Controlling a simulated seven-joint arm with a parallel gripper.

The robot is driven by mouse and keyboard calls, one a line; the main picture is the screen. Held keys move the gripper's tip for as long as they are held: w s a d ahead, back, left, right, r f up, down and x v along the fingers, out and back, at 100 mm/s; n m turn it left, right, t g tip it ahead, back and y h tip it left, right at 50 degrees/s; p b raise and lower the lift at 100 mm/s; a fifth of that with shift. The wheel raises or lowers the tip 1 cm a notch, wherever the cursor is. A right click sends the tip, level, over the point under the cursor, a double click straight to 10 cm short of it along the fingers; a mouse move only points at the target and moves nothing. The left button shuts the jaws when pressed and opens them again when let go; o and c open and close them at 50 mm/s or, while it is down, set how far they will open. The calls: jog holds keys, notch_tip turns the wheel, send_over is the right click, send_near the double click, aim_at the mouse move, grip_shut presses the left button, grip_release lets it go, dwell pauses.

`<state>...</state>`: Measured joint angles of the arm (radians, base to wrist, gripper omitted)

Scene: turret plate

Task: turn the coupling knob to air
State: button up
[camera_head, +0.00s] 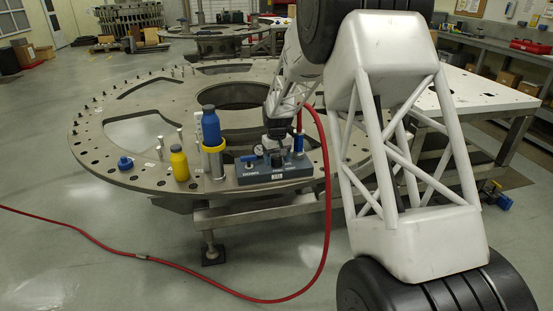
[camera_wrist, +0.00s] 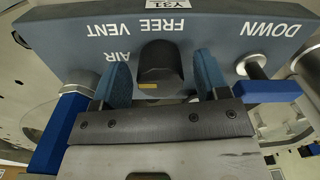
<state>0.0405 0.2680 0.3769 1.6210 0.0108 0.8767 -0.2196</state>
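The blue-grey valve box (camera_head: 275,175) sits on the near edge of the round plate. In the wrist view it appears upside down, with the labels AIR, FREE, VENT and DOWN on its face. The dark coupling knob (camera_wrist: 160,66) stands out from it, with a small yellow mark on its lower side in the wrist view. My gripper (camera_wrist: 161,72) has one blue finger on each side of the knob, with narrow gaps showing, so it looks open around it. In the head view my gripper (camera_head: 278,150) is over the box and hides the knob.
Blue levers flank the fingers, one on the left (camera_wrist: 60,130) and one on the right (camera_wrist: 267,91). A blue bottle (camera_head: 210,127), a yellow bottle (camera_head: 179,164) and a blue cap (camera_head: 125,163) stand left of the box. A red hose (camera_head: 325,200) runs beside the box to the floor.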

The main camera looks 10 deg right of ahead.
aim_at(277, 156)
dwell(0.3)
jog(key=shift+r, duration=3.9)
